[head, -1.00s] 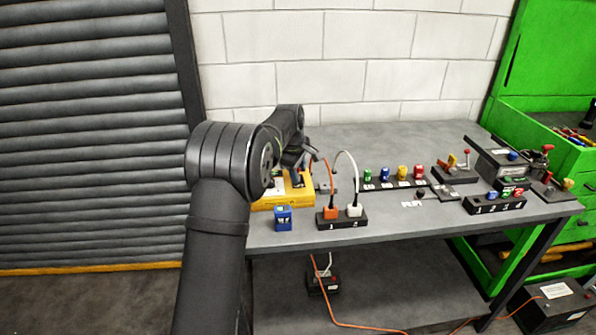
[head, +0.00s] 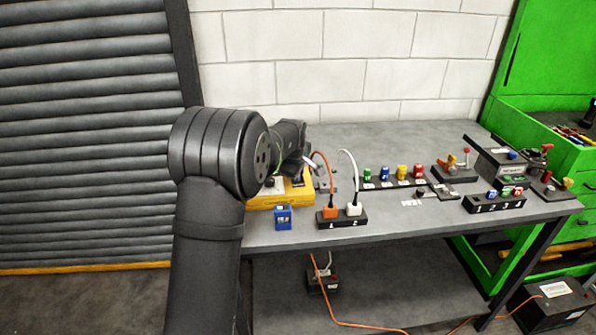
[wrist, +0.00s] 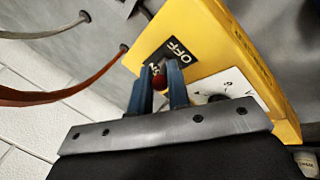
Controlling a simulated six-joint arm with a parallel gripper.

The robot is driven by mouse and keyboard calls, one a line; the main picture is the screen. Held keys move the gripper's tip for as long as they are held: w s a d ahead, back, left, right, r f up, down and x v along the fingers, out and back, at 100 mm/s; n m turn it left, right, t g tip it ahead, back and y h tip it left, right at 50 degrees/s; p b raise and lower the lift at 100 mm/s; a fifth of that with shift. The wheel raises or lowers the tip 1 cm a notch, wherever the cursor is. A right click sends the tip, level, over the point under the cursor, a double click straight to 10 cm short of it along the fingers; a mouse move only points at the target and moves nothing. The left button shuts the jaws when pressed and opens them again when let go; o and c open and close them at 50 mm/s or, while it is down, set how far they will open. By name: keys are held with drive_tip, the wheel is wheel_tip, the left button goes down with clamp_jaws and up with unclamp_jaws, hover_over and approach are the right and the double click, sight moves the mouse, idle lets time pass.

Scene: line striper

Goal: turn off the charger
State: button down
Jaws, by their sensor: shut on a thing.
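The charger (head: 300,194) is a yellow box on the left part of the bench. A small red switch part (wrist: 160,83) sits at the lower end of that plate. My gripper (wrist: 160,76) has its two blue fingers on either side of the red part and is shut on it. The fingers hide much of the switch, so its position is unclear. In the head view, my arm hides the fingertips and part of the charger.
An orange plug (head: 330,212) and a white plug (head: 354,209) stand in a black strip before the charger, their cables arching up close by. A small blue device (head: 283,217) stands at the front edge. Several coloured parts sit further right.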

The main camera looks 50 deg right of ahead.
drive_tip(key=shift+s+a+f+t+h, duration=0.15)
drive_tip(key=shift+a+t+h, duration=0.05)
drive_tip(key=shift+t+h, duration=0.35)
drive_tip(key=c, duration=1.4)
unclamp_jaws()
